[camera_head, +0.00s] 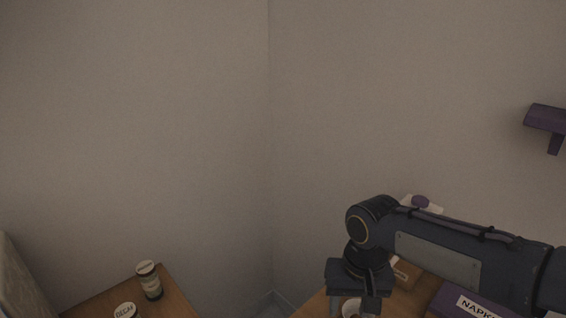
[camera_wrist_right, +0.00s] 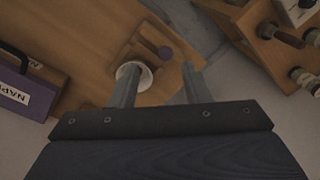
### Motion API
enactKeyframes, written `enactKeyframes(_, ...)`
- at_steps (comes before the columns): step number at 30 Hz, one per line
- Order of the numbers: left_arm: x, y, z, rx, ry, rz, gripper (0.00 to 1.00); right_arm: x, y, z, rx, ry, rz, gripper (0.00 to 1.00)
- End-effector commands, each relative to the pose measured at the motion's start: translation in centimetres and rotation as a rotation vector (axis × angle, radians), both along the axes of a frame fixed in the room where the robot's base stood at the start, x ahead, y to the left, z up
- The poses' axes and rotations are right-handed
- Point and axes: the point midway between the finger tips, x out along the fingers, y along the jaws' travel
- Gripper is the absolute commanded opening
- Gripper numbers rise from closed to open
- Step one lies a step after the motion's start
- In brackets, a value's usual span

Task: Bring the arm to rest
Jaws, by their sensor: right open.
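My right gripper (camera_head: 352,306) hangs pointing down at the bottom of the head view, with its arm coming in from the right. In the right wrist view its two fingers (camera_wrist_right: 160,72) are apart with nothing held between them. A white round cup-like thing (camera_wrist_right: 132,70) lies beyond the left finger, partly covered by it. It also shows between the fingers in the head view (camera_head: 350,308). Whether the finger touches it, I cannot tell. My left gripper is not in view.
A wooden counter (camera_wrist_right: 90,30) lies below the gripper, with a purple napkin box (camera_wrist_right: 22,92) on it. Another wooden top (camera_head: 100,301) at left holds two labelled jars (camera_head: 150,283). The space before the walls is free.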

Motion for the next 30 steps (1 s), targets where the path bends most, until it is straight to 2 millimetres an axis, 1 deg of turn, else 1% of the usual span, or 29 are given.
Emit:
enactKeyframes(1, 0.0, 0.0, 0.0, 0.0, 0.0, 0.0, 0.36, -1.2, -1.4, 0.5, 0.032, -0.026, -0.014, 0.43)
enactKeyframes(3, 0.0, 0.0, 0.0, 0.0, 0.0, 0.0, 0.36, -3.3, -3.0, 0.9, 0.084, -0.068, -0.021, 0.43)
enactKeyframes(5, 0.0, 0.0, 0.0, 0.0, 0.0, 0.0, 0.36, -5.3, -4.2, 1.0, 0.129, -0.112, -0.028, 0.43)
enactKeyframes(6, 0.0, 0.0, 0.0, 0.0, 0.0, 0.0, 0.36, -6.6, -4.9, 1.0, 0.158, -0.144, -0.033, 0.43)
enactKeyframes(9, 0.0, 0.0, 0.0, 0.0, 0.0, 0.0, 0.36, -9.6, -6.0, 0.6, 0.217, -0.233, -0.046, 0.43)
enactKeyframes(12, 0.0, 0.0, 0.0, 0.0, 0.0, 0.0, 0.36, -12.0, -6.4, 0.0, 0.258, -0.32, -0.061, 0.43)
enactKeyframes(15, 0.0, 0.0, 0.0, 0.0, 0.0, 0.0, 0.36, -13.6, -6.4, -0.7, 0.282, -0.39, -0.071, 0.43)
enactKeyframes(18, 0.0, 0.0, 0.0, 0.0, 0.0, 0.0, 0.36, -14.5, -6.3, -1.2, 0.293, -0.434, -0.076, 0.43)
enactKeyframes(21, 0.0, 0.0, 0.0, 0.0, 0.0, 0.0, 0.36, -14.8, -6.3, -1.4, 0.296, -0.457, -0.078, 0.43)
enactKeyframes(30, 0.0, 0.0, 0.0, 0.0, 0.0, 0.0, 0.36, -14.9, -6.2, -1.5, 0.297, -0.458, -0.077, 0.43)
